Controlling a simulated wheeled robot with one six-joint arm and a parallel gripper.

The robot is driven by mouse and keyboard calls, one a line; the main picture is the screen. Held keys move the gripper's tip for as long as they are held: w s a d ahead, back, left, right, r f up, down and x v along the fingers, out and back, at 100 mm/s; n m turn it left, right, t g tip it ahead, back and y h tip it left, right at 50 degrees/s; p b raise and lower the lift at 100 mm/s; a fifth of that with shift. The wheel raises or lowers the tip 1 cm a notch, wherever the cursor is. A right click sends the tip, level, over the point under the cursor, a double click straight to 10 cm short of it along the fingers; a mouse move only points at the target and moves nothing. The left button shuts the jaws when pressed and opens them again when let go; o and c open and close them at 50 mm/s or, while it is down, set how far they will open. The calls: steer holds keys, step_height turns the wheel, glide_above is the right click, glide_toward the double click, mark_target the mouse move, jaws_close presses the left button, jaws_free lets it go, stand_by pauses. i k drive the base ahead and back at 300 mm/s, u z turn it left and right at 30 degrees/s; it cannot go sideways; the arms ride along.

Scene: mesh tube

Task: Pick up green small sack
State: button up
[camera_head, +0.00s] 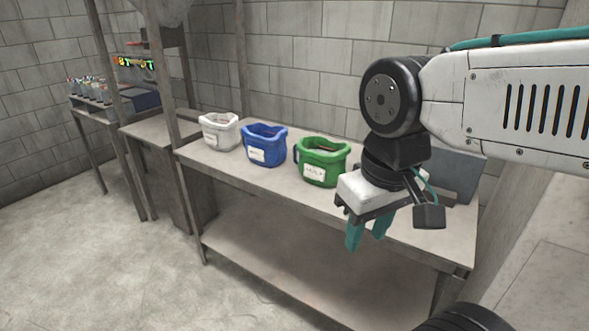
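The green small sack (322,160) stands upright and open-topped on the table, with a white label on its front. It is the rightmost of three sacks in a row. My gripper (367,232) is to the right of the green sack and nearer to the camera, pointing down. Its two teal fingers are apart with nothing visible between them. The gripper body hides part of the table behind it, but the sack is almost fully in view. The gripper does not appear to touch the sack.
A blue sack (265,145) and a white sack (220,131) stand left of the green one on the grey table (240,178). A block wall is behind. A grey panel-like object (455,175) is at the table's right end. Posts and a smaller table (152,131) are further left. The floor (120,260) in front is clear.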

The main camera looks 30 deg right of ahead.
mark_target(321, 161)
steer(key=u, duration=0.05)
steer(key=i, duration=0.65)
steer(key=z, duration=1.9)
